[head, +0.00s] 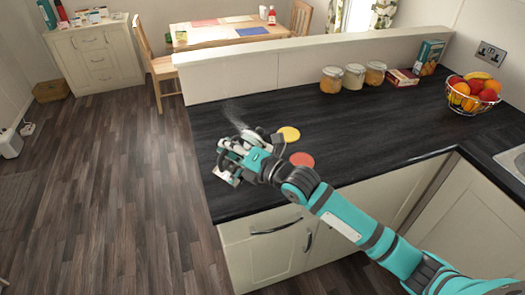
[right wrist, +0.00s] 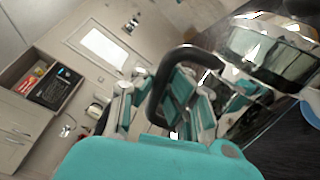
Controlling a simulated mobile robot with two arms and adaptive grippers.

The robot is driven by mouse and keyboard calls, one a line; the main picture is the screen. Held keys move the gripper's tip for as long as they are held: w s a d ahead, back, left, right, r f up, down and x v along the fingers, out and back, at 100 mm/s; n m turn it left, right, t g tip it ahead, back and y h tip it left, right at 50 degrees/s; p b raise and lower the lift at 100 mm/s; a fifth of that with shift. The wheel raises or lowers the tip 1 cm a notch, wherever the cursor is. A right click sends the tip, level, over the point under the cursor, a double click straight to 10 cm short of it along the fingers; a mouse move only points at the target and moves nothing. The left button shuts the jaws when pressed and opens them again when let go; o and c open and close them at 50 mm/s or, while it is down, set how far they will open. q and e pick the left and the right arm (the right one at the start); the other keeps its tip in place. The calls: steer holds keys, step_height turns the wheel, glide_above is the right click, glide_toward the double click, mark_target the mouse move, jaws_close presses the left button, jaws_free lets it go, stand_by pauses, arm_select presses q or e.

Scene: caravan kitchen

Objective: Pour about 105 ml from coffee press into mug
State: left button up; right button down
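The coffee press (right wrist: 270,52) shows at the upper right of the right wrist view, with a clear glass body, metal frame and black curved handle (right wrist: 182,54). My right gripper (head: 236,160) is over the front left of the dark counter. Its fingers sit around the press handle and appear shut on it. In the head view the gripper largely covers the press, so its exact tilt and liquid level cannot be told. A pale blue and white rounded thing (right wrist: 312,106), cut off at the right edge of the wrist view, may be the mug. My left gripper is out of view.
A yellow disc (head: 289,134) and a red disc (head: 301,161) lie on the counter (head: 380,130) beside my right gripper. Several jars (head: 354,76), boxes (head: 428,57) and a fruit bowl (head: 473,94) stand further back and right. The middle of the counter is clear.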

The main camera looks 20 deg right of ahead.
mark_target(225, 173)
steer(key=shift+w+d+r+m, duration=0.15)
steer(key=shift+r+m, duration=0.1)
steer(key=shift+r, duration=0.1)
steer(key=shift+w+d+r+m, duration=0.1)
steer(key=shift+d+r+m, duration=0.05)
steer(key=shift+r+m, duration=0.15)
stand_by(0.9)
steer(key=f+n, duration=0.1)
steer(key=s+a+f+n+b, duration=0.1)
steer(key=a+f+n+b, duration=0.1)
steer(key=f, duration=0.1)
steer(key=shift+s, duration=0.25)
steer(key=shift+r+n, duration=0.1)
steer(key=shift+n, duration=0.15)
steer(key=shift+s+a+f+n+b, duration=0.1)
steer(key=shift+a+f+n+b, duration=0.05)
steer(key=shift+f+n+b, duration=0.25)
steer(key=shift+s+a+f+n+b, duration=0.1)
steer(key=shift+a+f+n+b, duration=0.15)
steer(key=shift+f, duration=0.2)
steer(key=shift+s+f+n, duration=0.1)
steer(key=shift+f+n, duration=0.2)
steer(key=shift+n, duration=0.05)
stand_by(0.5)
